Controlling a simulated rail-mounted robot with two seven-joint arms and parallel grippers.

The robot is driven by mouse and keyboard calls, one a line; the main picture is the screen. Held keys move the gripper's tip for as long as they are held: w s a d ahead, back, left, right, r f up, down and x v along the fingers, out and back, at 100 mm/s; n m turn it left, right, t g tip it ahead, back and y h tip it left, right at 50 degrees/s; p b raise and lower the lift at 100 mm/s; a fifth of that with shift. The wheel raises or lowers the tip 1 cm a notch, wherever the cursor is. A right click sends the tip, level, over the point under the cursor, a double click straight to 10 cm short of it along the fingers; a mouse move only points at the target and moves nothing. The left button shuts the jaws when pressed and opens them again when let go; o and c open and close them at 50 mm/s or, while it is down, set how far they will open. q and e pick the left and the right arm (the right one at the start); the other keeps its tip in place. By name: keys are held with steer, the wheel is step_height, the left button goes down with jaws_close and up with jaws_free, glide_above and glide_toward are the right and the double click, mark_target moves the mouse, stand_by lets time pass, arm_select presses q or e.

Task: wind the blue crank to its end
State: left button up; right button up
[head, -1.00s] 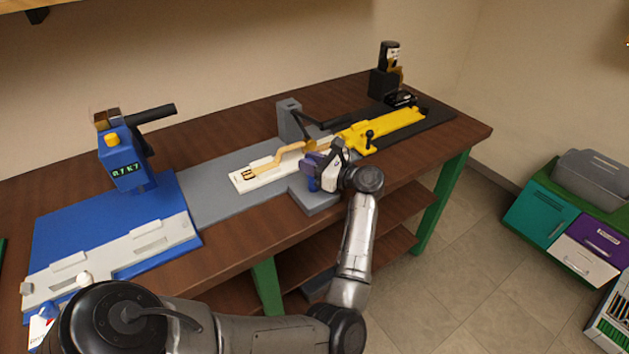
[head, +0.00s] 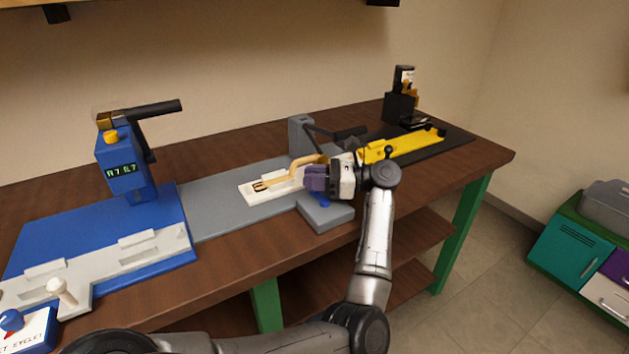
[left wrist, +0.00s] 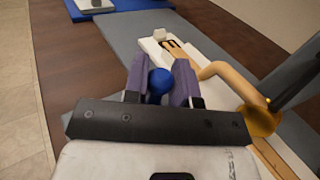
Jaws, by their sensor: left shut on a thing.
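My left gripper (head: 315,178), with purple fingers, is at the small grey block (head: 328,215) at the bench's front edge. The blue crank (head: 324,202) shows only in part below the fingers, on top of that block. In the left wrist view its round blue knob (left wrist: 160,82) sits between the two purple fingers of the left gripper (left wrist: 160,78), which are shut on it. The rest of the crank is hidden by the gripper. My right gripper is in neither view.
Close behind the gripper are a white plate (head: 250,192) with a tan curved bar (head: 300,168) and a grey post with a dark lever (head: 301,137). A yellow clamp (head: 405,146) stands right, a blue press (head: 124,165) left.

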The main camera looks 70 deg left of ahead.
arm_select(q)
steer(key=shift+r, duration=0.1)
steer(key=o, duration=0.9)
steer(key=shift+s, duration=0.15)
steer(key=shift+w+d, duration=0.2)
steer(key=shift+w, duration=0.25)
steer(key=p+v, duration=0.1)
steer(key=v, duration=0.9)
steer(key=shift+w+d, duration=0.1)
steer(key=shift+w, duration=0.15)
steer(key=shift+w+d, duration=0.15)
steer(key=shift+w, duration=0.25)
steer(key=shift+w+d+b, duration=0.4)
steer(key=shift+w+b, duration=0.05)
steer(key=shift+w, duration=0.15)
